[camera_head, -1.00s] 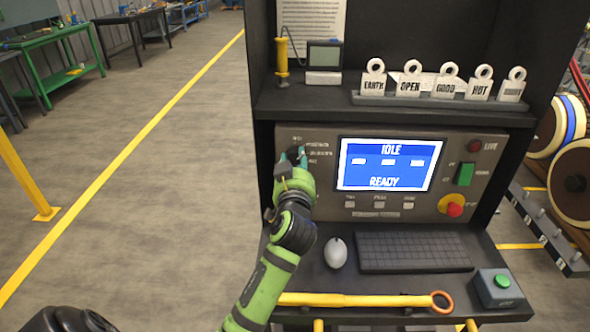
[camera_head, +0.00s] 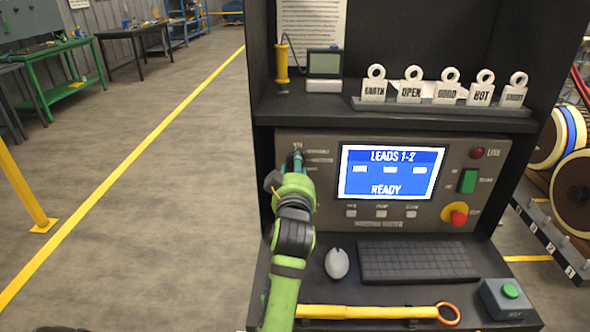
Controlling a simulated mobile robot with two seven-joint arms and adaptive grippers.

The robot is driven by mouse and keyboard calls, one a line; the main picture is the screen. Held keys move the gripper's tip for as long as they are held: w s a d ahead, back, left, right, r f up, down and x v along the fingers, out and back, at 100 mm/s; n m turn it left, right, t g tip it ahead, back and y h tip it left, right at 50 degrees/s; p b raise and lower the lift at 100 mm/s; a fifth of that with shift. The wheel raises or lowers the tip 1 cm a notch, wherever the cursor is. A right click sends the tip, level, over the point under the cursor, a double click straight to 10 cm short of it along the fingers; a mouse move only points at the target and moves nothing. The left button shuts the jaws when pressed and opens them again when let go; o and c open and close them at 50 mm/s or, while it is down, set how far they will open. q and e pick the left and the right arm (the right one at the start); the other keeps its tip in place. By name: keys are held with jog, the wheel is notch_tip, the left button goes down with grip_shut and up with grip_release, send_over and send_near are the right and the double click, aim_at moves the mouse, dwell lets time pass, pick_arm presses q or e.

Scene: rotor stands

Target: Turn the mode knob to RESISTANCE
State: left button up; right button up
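The tester panel (camera_head: 325,215) has its mode knob at the upper left, mostly hidden behind my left gripper (camera_head: 296,160). The gripper's teal and dark fingertips are on either side of the knob and look shut on it. Small labels fan out around the knob, too small to read surely; its pointer is hidden. The screen (camera_head: 390,172) reads "LEADS 1-2" and "READY". My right gripper is not in view.
Right of the screen are a green switch (camera_head: 468,181) and a red stop button (camera_head: 458,217). A mouse (camera_head: 337,263), keyboard (camera_head: 420,261) and yellow-handled tool (camera_head: 370,312) lie on the shelf below. Label tags (camera_head: 450,88) stand above.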

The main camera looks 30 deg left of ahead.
aim_at(295, 122)
pick_arm(q)
jog(key=shift+r, duration=0.15)
jog(key=o, duration=1.2)
jog(key=shift+c, duration=0.2)
notch_tip(295, 122, up, 10)
jog(key=shift+f, duration=0.1)
